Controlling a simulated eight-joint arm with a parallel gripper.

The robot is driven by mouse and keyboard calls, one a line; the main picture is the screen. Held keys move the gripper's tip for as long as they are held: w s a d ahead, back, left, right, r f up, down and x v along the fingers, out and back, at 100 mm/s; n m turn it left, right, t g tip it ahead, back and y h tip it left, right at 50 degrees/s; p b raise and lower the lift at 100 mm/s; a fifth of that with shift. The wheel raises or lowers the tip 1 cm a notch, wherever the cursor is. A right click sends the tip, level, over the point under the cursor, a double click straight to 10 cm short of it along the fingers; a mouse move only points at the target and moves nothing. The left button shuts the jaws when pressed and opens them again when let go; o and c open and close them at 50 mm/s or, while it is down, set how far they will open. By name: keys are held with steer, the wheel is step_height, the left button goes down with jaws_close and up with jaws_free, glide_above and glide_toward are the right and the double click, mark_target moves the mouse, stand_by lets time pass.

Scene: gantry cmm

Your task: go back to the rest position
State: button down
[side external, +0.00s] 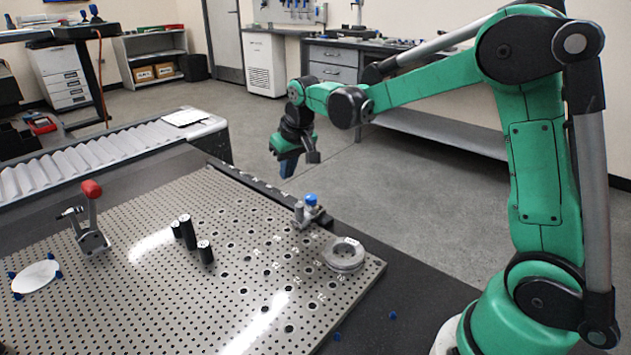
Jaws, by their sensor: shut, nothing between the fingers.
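My gripper (288,168) hangs pointing down at the end of my green arm, beyond the far edge of the perforated metal plate (130,300). Its fingers are shut with nothing seen between them. It is small in the view and appears over the floor side of the plate, apart from anything on it. My arm reaches from the base at the right across to the upper middle of the picture.
A grey workbench (335,62) stands behind. Open floor (400,190) lies beyond the plate.

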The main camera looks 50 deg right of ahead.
steer(key=s+a+r+n+t, duration=0.1)
steer(key=s+a, duration=0.2)
steer(key=s, duration=0.4)
steer(key=s+a+r+n+t, duration=0.1)
steer(key=s+a, duration=0.3)
steer(key=s, duration=0.4)
steer(key=shift+s+a+r+t+y, duration=0.2)
steer(key=shift+s+r+t+y, duration=0.1)
steer(key=shift+r+t+y, duration=0.25)
steer(key=shift+f, duration=0.1)
stand_by(0.5)
